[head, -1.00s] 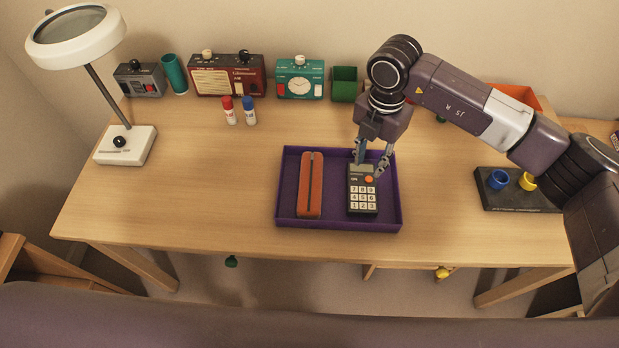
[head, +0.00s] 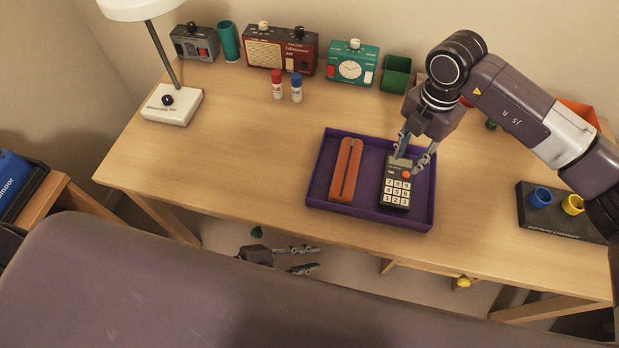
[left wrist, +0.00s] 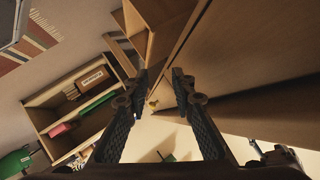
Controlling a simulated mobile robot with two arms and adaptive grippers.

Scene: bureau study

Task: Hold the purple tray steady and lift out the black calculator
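The purple tray (head: 322,178) lies on the desk near its front edge. The black calculator (head: 397,190) lies in its right part, keys up. My right gripper (head: 411,164) reaches down over the calculator's far end with its fingers apart. One finger is by the display and the other by the right edge; contact is unclear. My left gripper (head: 317,258) is low, in front of the desk and below its top, away from the tray. Its fingers are apart and empty, as the left wrist view (left wrist: 165,77) also shows.
An orange-brown long case (head: 346,170) lies in the tray's left part. A black stand with cups (head: 560,222) is at right. The desk left of the tray is clear.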

